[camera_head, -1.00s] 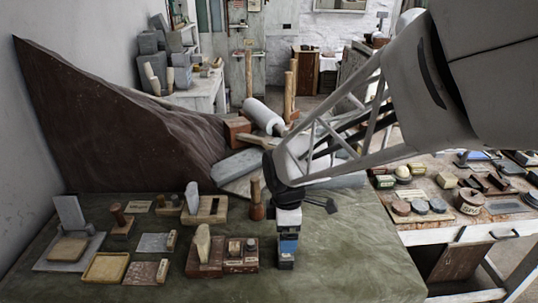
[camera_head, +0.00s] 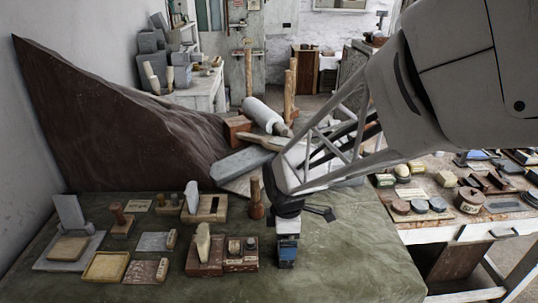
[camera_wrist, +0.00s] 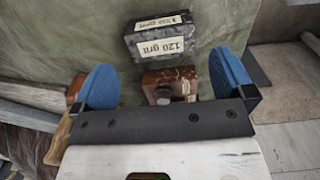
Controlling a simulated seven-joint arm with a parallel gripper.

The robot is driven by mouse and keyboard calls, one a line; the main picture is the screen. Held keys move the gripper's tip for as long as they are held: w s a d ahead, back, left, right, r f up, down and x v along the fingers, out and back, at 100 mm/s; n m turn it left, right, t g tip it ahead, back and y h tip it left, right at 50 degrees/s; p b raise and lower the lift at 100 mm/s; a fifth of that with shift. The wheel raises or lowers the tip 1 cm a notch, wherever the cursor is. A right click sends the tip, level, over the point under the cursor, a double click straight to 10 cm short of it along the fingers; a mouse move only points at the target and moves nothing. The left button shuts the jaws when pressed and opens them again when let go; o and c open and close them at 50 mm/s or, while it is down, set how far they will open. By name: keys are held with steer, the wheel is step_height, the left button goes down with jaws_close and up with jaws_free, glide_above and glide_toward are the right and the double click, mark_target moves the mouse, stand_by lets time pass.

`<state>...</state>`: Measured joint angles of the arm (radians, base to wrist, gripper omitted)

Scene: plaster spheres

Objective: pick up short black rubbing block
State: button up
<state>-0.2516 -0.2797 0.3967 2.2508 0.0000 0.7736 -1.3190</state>
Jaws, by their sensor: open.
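A black block (camera_wrist: 162,38) with pale "120 grit" labels lies on the green cloth in the wrist view, at the top middle. A smaller brown block with a dark speckled top and a grey knob (camera_wrist: 165,80) shows between my fingers, nearer the palm. My gripper (camera_wrist: 166,78) is open, its two blue fingers apart on either side of the brown block; the black block is beyond them in the picture. In the head view my gripper (camera_head: 287,262) points down low over the cloth, and hides what lies behind it.
Left of my gripper in the head view stand a wooden block set (camera_head: 240,262), a red-brown stand with a pale stone (camera_head: 203,255) and a turned wooden peg (camera_head: 256,208). Grey stone slabs (camera_head: 240,163) lie behind. The cloth (camera_head: 350,255) to the right is clear.

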steer(key=shift+f, duration=2.45)
steer(key=c, duration=1)
steer(key=shift+o, duration=0.2)
steer(key=shift+r, duration=0.2)
steer(key=shift+r, duration=0.55)
step_height(320, 180, up, 2)
steer(key=s+d, duration=0.2)
steer(key=s, duration=0.5)
steer(key=s+d+r, duration=0.1)
steer(key=s+d, duration=0.1)
steer(key=s, duration=0.6)
steer(key=shift+s+r, duration=0.25)
steer(key=shift+s, duration=0.05)
